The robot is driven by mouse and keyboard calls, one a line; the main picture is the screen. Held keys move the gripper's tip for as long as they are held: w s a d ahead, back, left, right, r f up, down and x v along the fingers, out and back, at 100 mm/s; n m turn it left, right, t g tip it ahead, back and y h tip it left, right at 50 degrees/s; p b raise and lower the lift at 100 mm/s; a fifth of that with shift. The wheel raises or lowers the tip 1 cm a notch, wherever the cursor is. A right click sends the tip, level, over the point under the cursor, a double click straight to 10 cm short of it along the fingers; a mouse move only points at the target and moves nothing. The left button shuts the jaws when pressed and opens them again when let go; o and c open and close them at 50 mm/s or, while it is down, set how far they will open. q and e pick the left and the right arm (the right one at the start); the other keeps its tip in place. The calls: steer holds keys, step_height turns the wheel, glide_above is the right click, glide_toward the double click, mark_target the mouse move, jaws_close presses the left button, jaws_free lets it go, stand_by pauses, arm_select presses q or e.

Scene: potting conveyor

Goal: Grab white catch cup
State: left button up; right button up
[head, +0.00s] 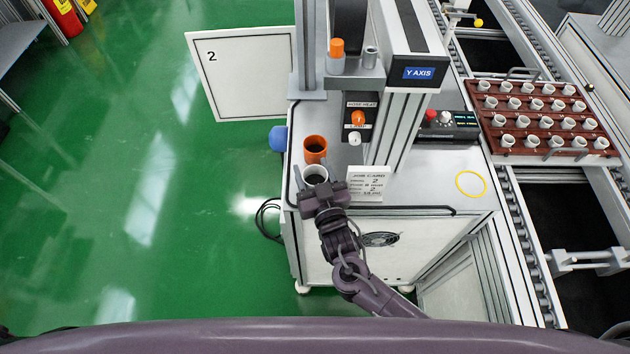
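The white catch cup (315,173) stands upright near the left edge of the grey machine top, with its dark inside showing. My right gripper (314,177) is at the cup from the near side. Its fingers are spread, with one to the left of the cup and one to the right. I see no clear grip on the cup, and its lower near part is hidden by the gripper. My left gripper is not in view.
An orange cup (315,149) stands just behind the white cup. A job card (366,184) stands close on the right. A yellow ring (471,185) lies farther right. A brown tray (548,150) of white pots is on the conveyor. Green floor is at left.

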steer(key=shift+c, duration=1.3)
steer(key=shift+r, duration=0.15)
